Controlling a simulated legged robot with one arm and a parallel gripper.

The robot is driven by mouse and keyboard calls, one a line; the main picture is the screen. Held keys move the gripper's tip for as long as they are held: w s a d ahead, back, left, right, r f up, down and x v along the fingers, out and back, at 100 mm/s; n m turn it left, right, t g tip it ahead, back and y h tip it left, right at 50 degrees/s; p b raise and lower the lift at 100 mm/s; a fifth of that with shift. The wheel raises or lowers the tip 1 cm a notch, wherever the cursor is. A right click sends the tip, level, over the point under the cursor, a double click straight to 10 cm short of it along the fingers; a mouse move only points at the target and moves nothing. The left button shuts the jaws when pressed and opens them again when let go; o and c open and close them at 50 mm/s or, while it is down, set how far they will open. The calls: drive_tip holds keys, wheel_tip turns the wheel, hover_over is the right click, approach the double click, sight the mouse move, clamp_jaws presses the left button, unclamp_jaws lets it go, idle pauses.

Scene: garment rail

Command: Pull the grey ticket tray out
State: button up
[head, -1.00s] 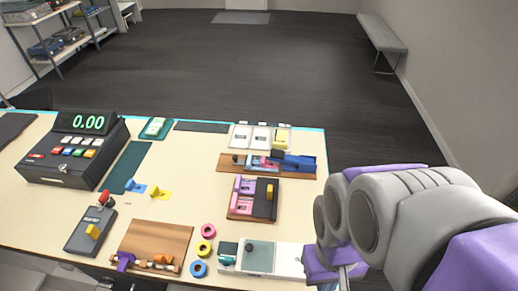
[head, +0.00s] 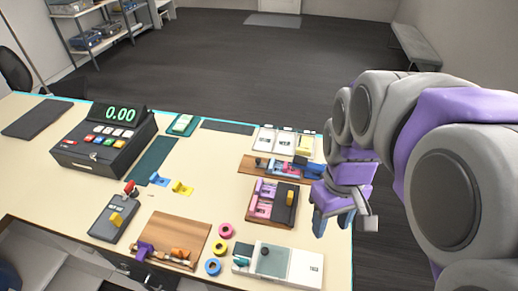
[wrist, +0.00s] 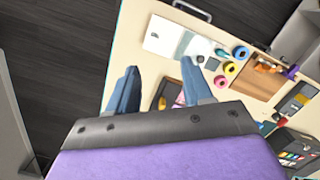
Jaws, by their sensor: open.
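I cannot tell for sure which thing is the grey ticket tray. A light tray (head: 272,140) with white cards and a yellow one lies at the counter's back right. A dark drawer-like front (head: 150,277) shows partly under the counter's front edge. In the wrist view a metal bar handle (wrist: 192,10) sits at the counter edge near the white-and-grey device. My gripper (head: 333,224) is open and empty, fingers down, over the counter's right edge, right of the brown holder (head: 272,203) with pink pieces. Its two fingers (wrist: 158,72) are apart in the wrist view.
The counter (head: 195,220) also carries a cash register (head: 105,140), a wooden board (head: 175,240), several coloured rings, a white-and-grey device (head: 278,265) and a grey box with a yellow lever (head: 112,220). Open floor lies beyond; a bench (head: 415,48) stands at the right wall.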

drive_tip(key=w+a+r+n, duration=0.1)
drive_tip(key=w+n, duration=0.1)
drive_tip(key=w, duration=0.5)
drive_tip(key=w+a+r+n, duration=0.1)
drive_tip(key=w+r+n, duration=0.1)
drive_tip(key=w, duration=0.4)
drive_tip(key=n+t+p, duration=0.2)
drive_tip(key=n+p, duration=0.2)
drive_tip(key=n, duration=1.3)
hover_over(258, 159)
wheel_tip(258, 159, down, 12)
wheel_tip(258, 159, down, 17)
drive_tip(key=b, duration=0.8)
drive_tip(key=shift+f, duration=0.1)
drive_tip(key=shift+c, duration=0.3)
clamp_jaws()
